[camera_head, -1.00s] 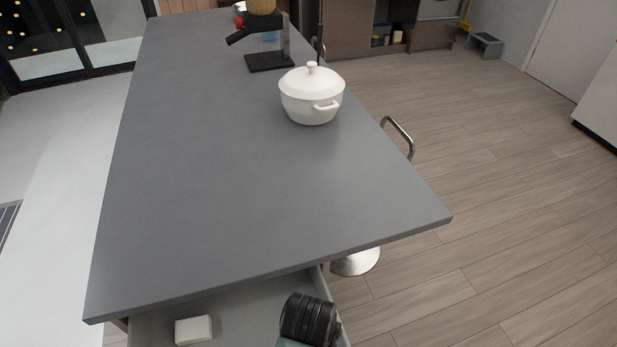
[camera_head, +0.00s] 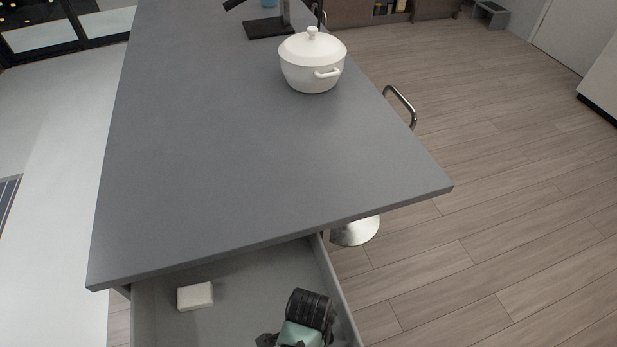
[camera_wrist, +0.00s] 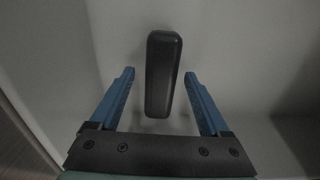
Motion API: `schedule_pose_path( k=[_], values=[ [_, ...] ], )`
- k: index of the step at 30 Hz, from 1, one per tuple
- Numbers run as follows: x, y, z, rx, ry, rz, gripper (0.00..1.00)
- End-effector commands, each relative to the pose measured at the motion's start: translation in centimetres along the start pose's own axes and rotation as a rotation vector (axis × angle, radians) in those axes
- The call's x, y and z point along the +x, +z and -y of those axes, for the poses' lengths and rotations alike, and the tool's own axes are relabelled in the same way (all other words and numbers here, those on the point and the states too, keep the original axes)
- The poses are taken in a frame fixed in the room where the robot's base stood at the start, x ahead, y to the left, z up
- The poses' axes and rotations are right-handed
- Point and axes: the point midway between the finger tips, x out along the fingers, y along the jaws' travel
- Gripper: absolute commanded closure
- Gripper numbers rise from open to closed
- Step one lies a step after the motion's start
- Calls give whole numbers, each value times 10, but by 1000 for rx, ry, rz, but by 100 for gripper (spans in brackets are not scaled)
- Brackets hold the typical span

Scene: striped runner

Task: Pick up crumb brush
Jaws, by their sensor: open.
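A dark, elongated block with rounded ends, which looks like the crumb brush (camera_wrist: 163,72), lies in the drawer in the wrist view. Its long side runs nearly up and down the picture. My gripper (camera_wrist: 160,74) is open, with one blue finger on each side of the brush. Gaps show between the fingers and the brush, so it is not gripped. How far the fingertips are above it is hard to tell. In the head view my arm's end hangs over the drawer's right part and hides the brush there.
The open grey drawer (camera_head: 245,270) sits under the grey countertop (camera_head: 230,170). A small white block (camera_head: 195,296) lies in its left part. The drawer's right wall (camera_head: 335,285) is close to my arm. A white lidded pot (camera_head: 312,65) stands farther back on the counter.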

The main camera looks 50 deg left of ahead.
Motion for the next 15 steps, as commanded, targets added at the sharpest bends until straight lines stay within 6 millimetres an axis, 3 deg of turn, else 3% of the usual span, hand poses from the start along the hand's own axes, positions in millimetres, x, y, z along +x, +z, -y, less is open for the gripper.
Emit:
schedule_pose_path(
  k=[2, 15],
  values=[
    [0, 0, 0, 0, 0, 0, 20],
    [-1, 0, 0, 0, 0, 0, 97]
  ],
)
